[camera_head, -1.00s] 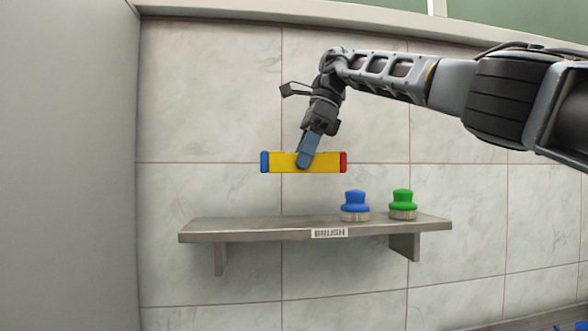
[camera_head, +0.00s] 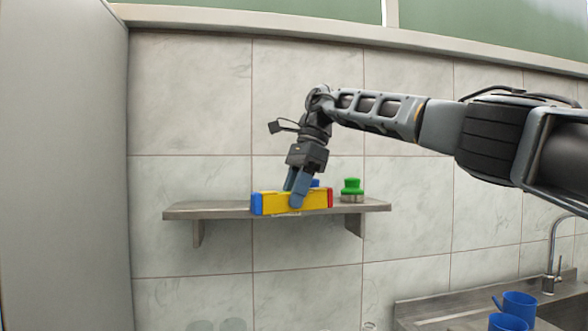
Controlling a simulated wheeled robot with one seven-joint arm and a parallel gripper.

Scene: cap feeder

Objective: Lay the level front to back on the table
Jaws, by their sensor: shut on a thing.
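The level (camera_head: 275,203) is a yellow bar with a blue end on the left and a red end on the right. My gripper (camera_head: 298,196) is shut on it near its middle, toward the red end. The level is held lengthwise across the picture, in front of the wall shelf, and covers part of the shelf's front edge. Whether it touches the shelf cannot be told. No table shows clearly in this view.
The wall shelf (camera_head: 205,212) bears a green-topped brush (camera_head: 352,190) and a blue-topped brush (camera_head: 315,183), mostly hidden behind my gripper. At lower right are a metal sink counter (camera_head: 425,310), a tap (camera_head: 553,262) and blue mugs (camera_head: 518,306). A grey panel (camera_head: 62,165) stands at left.

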